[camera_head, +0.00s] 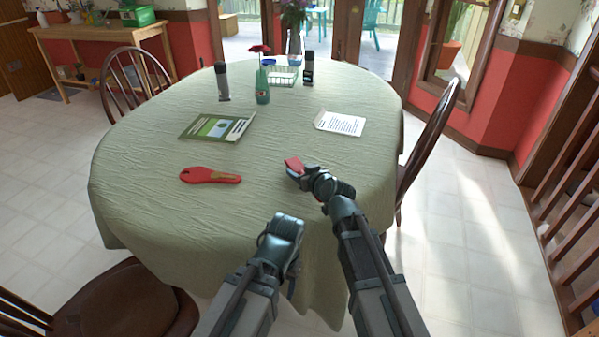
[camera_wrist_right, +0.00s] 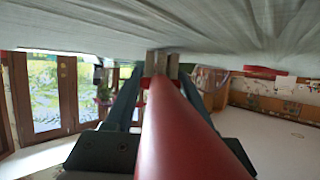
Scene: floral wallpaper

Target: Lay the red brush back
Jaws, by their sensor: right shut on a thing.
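A red piece, which I take to be the red brush (camera_head: 293,164), shows at the tip of my right gripper (camera_head: 299,172), over the right part of the table. In the right wrist view the red brush (camera_wrist_right: 180,135) is a long, smooth red shape between the fingers, pointing toward the camera; no bristles show. My right gripper is shut on it.
The table (camera_head: 150,210) has a pale green cloth. Farther back are a green booklet (camera_head: 216,127), a white sheet (camera_head: 340,123), a green bottle (camera_head: 262,88), two dark-capped bottles and a wire basket (camera_head: 284,76). The cloth between the red piece and my right gripper is clear.

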